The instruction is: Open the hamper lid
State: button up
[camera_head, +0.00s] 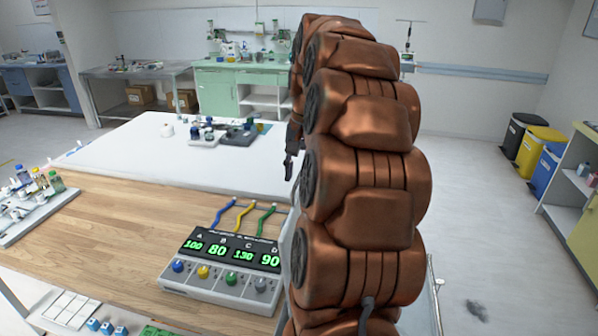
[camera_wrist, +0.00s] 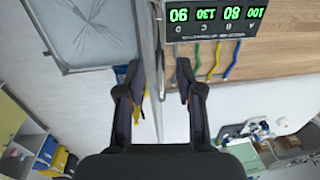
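In the wrist view, which is upside down, a grey panel in a pale metal frame, likely the hamper lid (camera_wrist: 85,32), lies flat at the upper left. It looks closed. My gripper (camera_wrist: 159,75) is open, its dark fingers on either side of a thin metal bar (camera_wrist: 160,35) in the picture. I cannot tell the depth between them or any contact. In the head view my gripper (camera_head: 290,160) shows only as a dark part left of my copper arm. The arm hides most of the hamper; a metal edge (camera_head: 437,285) shows right of it.
A wooden table (camera_head: 110,235) holds a panel with green digits (camera_head: 230,265) and coloured cables, close to the metal bar. A white table (camera_head: 130,150) stands behind. Black, yellow and blue bins (camera_head: 535,150) stand at the right wall.

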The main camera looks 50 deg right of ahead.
jog(key=shift+c, duration=0.2)
grip_shut()
dwell(0.4)
